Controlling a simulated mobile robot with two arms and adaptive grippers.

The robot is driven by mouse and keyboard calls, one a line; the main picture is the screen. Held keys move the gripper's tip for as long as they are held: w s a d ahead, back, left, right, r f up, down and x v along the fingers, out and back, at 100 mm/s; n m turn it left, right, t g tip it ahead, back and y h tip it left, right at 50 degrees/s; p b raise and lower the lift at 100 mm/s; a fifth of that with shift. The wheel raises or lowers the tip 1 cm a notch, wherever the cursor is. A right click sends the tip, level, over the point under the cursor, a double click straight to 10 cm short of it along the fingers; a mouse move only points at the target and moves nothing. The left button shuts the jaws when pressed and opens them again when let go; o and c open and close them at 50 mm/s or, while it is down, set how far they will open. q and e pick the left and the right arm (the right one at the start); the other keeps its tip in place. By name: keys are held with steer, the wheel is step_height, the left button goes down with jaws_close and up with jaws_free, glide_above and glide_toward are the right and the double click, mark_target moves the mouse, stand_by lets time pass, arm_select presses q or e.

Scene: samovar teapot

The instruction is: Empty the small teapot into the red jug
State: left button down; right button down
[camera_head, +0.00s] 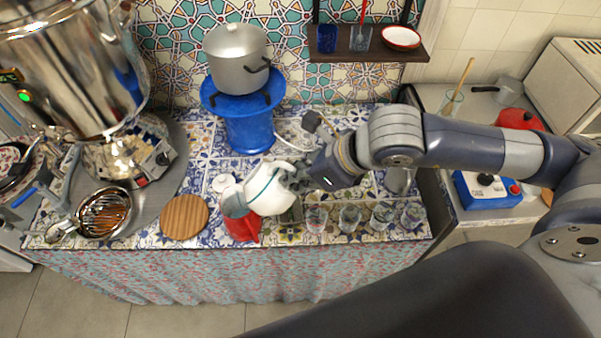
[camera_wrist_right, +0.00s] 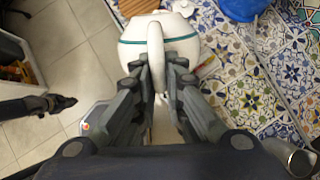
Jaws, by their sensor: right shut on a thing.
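The small teapot (camera_head: 268,190) is white with a teal band, and is tilted to the left over the red jug (camera_head: 243,229). Its left side overlaps the jug's top in the head view, so I cannot tell whether they touch or whether liquid flows. My right gripper (camera_head: 300,178) is shut on the teapot's handle from the right. In the right wrist view, the fingers (camera_wrist_right: 158,75) close around the white handle, and the teapot body (camera_wrist_right: 185,45) lies beyond. A dark gripper, apparently my left one (camera_wrist_right: 62,102), hangs over the floor, apart from the teapot.
A round wooden board (camera_head: 184,217) lies left of the jug. Several glasses (camera_head: 349,218) line the counter's front edge to the right. A blue stand (camera_head: 248,130) with a grey pot (camera_head: 237,62) stands behind. A large metal samovar (camera_head: 70,75) fills the left.

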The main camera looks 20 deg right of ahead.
mark_target(283, 164)
steer(key=shift+w+a+r+p, duration=0.2)
steer(key=shift+r+p, duration=0.25)
steer(key=shift+p, duration=0.4)
steer(key=a+r+p, duration=0.1)
steer(key=w+r+g+h+p, duration=0.1)
steer(key=p, duration=0.1)
steer(key=shift+w+a+r, duration=0.1)
steer(key=shift+w+a, duration=0.15)
steer(key=shift+a, duration=0.15)
steer(key=shift+w+a+r+g+h+p, duration=0.45)
steer(key=shift+w+g+h+p, duration=0.05)
steer(key=shift+p, duration=0.15)
steer(key=shift+w+a, duration=0.15)
steer(key=shift+w+a+r+g+h, duration=0.6)
steer(key=shift+w+a+r, duration=0.15)
steer(key=shift+w+a, duration=0.1)
steer(key=w+a+r+g+h, duration=0.2)
steer(key=w+a+g+h, duration=0.1)
steer(key=w+a, duration=0.2)
steer(key=shift+w+a+r, duration=0.15)
steer(key=shift+w+a, duration=0.25)
steer(key=shift+a, duration=0.15)
stand_by(2.2)
